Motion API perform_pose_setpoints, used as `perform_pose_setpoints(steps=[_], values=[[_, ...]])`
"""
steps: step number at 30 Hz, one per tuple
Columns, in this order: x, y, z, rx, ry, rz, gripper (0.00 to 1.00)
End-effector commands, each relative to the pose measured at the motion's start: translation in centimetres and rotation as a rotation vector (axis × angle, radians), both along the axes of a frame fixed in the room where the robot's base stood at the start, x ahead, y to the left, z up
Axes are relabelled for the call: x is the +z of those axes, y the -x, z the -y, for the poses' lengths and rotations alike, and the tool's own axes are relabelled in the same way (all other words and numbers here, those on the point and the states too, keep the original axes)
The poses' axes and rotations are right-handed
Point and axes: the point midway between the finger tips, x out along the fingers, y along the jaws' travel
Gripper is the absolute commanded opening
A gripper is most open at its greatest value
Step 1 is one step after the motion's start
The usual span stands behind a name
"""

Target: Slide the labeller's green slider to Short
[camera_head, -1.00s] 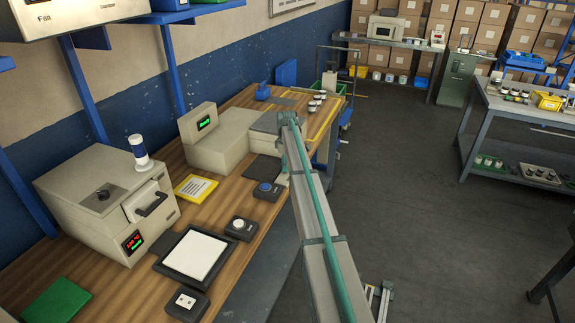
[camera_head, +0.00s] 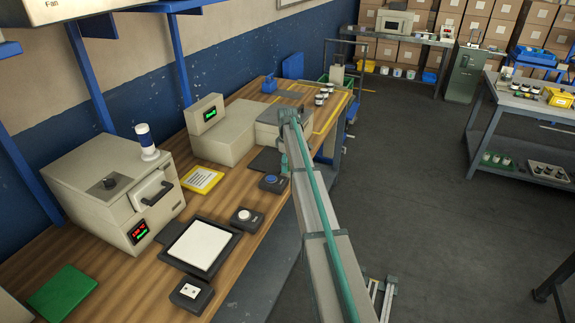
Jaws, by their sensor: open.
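The labeller cannot be picked out for sure; no green slider can be made out. A beige machine with a green-lit display (camera_head: 223,140) stands on the wooden bench (camera_head: 120,275), beside my arm. Another pale machine (camera_head: 395,22) stands on the far back table, too small to read. My long arm with a teal stripe reaches from the bottom middle up to the bench's right edge. My gripper's fingers cannot be made out at the arm's far end.
A beige box machine with a red display (camera_head: 115,190) stands at the left. The grey floor (camera_head: 420,190) right of my arm is largely clear.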

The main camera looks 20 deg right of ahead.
Motion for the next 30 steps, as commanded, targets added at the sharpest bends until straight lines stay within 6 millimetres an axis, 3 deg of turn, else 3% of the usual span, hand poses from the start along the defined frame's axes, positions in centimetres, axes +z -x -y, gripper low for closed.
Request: perform_pose_setpoints(steps=[8, 21, 30], values=[[2.4, -0.1, 0.0, 0.000, 0.001, 0.002, 0.52], [10.3, -0.1, 0.0, 0.000, 0.000, 0.000, 0.52], [12.0, 0.0, -0.1, 0.001, -0.001, -0.001, 0.52]])
